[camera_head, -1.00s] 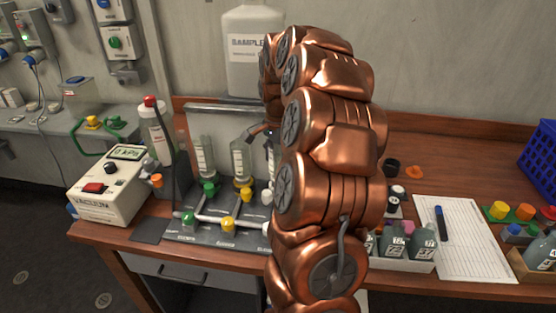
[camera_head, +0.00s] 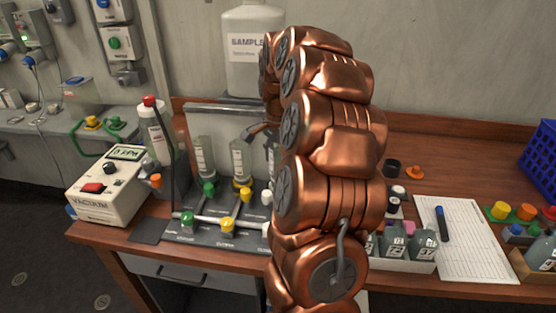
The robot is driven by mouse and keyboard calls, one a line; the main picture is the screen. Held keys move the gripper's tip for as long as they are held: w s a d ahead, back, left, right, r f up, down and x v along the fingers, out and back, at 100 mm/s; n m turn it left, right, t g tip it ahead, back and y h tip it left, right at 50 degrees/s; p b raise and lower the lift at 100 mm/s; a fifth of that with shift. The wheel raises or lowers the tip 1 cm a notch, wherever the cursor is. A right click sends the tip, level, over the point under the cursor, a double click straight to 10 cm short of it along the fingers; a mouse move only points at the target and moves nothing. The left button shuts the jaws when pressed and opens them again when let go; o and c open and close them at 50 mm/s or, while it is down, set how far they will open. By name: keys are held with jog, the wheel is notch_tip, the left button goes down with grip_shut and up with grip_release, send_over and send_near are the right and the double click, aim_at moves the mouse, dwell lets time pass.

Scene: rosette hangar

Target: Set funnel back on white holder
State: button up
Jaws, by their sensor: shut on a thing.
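A filter stand (camera_head: 225,113) on the bench has a white pipe (camera_head: 205,218) with green, yellow and white valves. A clear funnel (camera_head: 204,157) stands above the green valve (camera_head: 209,189) and another (camera_head: 241,160) above the yellow valve (camera_head: 246,194). A third clear funnel (camera_head: 274,160) shows as a narrow strip beside my arm, above the white holder (camera_head: 266,197). My dark gripper (camera_head: 257,132) is at the height of the funnel tops, shut on this third funnel, mostly hidden behind my copper arm. Whether the funnel touches the white holder cannot be seen.
A vacuum pump (camera_head: 108,185) and a wash bottle (camera_head: 156,135) stand left of the stand. A large sample jug (camera_head: 253,50) is behind. Right of my arm are a bottle tray (camera_head: 408,265), a paper sheet (camera_head: 470,240) and a blue crate (camera_head: 540,155).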

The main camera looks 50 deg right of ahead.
jog(key=shift+f+b, duration=0.3)
jog(key=shift+b, duration=0.4)
dwell(0.9)
dwell(0.4)
jog(key=o, duration=1.2)
jog(key=shift+o, duration=0.2)
jog(key=shift+o, duration=0.5)
jog(key=shift+r, duration=0.2)
notch_tip(320, 180, up, 7)
jog(key=p, duration=0.1)
jog(key=shift+r, duration=0.1)
